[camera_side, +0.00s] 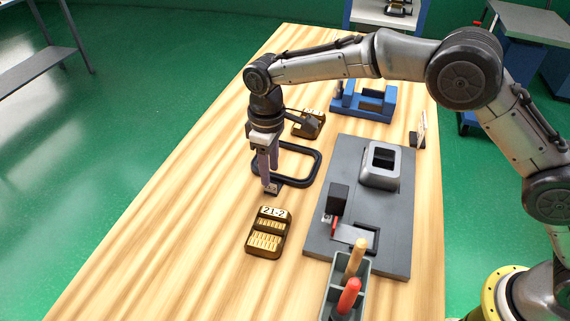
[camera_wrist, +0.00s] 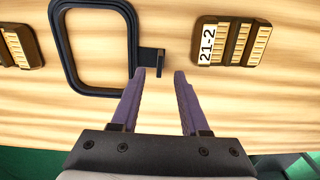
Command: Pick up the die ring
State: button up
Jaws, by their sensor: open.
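The die ring (camera_side: 315,168) appears to be the black rounded-rectangular frame lying flat on the wooden table. In the wrist view the frame (camera_wrist: 64,56) is at the upper left, cut off at the top. A small black tab (camera_wrist: 151,57) sticks out from its right side there. My gripper (camera_side: 270,190) is over the tab end of the frame, fingers pointing down. In the wrist view my gripper (camera_wrist: 160,73) is open, with the tab just ahead of the fingertips, nearer the left finger. I cannot tell the height gap. Nothing is held.
A brown-gold block marked 21-2 (camera_side: 268,232) lies close to the gripper; a similar one (camera_side: 309,124) sits behind the frame. A grey base plate (camera_side: 400,215) carries a silver square ring (camera_side: 383,165). A blue fixture (camera_side: 362,100) stands behind. The table's left side is clear.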

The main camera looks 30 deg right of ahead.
jog(key=shift+f, duration=2.4)
grip_shut()
jog(key=shift+r, duration=0.15)
